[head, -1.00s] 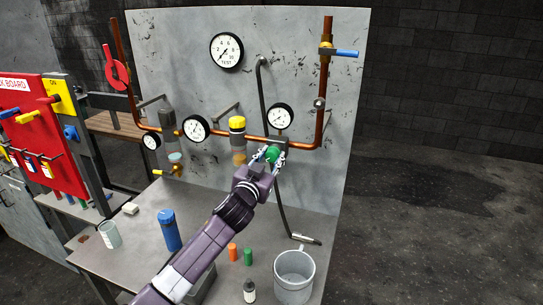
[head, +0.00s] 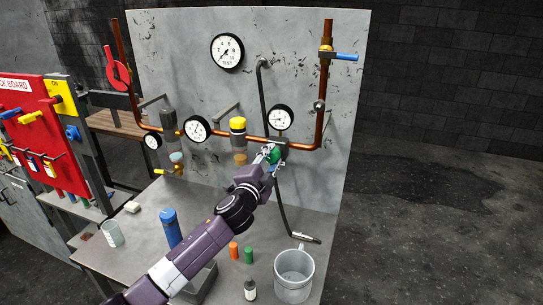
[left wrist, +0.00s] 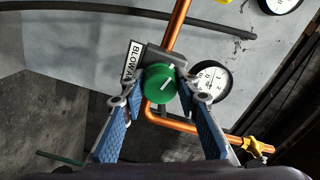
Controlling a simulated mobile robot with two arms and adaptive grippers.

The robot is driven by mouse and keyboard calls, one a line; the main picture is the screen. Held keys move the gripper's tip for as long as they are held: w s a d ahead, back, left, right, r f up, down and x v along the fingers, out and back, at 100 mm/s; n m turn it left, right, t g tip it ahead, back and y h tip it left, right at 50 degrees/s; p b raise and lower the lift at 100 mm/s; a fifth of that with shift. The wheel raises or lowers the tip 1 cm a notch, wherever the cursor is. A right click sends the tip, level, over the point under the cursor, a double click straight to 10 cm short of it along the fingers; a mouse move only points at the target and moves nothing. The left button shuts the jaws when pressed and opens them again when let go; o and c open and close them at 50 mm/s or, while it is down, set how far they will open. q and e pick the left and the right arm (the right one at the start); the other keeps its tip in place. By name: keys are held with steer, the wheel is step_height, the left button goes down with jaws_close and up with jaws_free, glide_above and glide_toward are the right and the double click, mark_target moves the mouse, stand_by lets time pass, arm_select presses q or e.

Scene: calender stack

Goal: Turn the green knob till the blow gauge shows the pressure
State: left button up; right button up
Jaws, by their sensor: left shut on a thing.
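The green knob (head: 273,156) sits on a grey block at the lower right of the copper pipe. The blow gauge (head: 281,117), a white dial with a black rim, is just above the knob. It also shows in the left wrist view (left wrist: 212,79), partly hidden by a finger; its needle is too small to read. A label (left wrist: 133,62) beginning "BLOW" is beside the knob. My right gripper is out of view.
A large test gauge (head: 227,51) hangs on the panel (head: 190,60). A yellow-capped regulator (head: 238,132) is left of the knob. A dark hose (head: 281,205) hangs below it.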

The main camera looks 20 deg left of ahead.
arm_select(q)
steer(key=m+p, duration=0.1)
steer(key=m, duration=0.3)
steer(key=shift+r+m, duration=0.1)
steer(key=shift+m, duration=0.2)
steer(key=m+p, duration=0.1)
steer(key=m, duration=0.2)
steer(key=shift+m, duration=0.7)
steer(key=o, duration=1.2)
steer(key=shift+c, duration=0.2)
steer(key=shift+s, duration=0.1)
steer(key=s, duration=1.2)
steer(key=shift+a, duration=0.2)
steer(key=shift+w, duration=0.1)
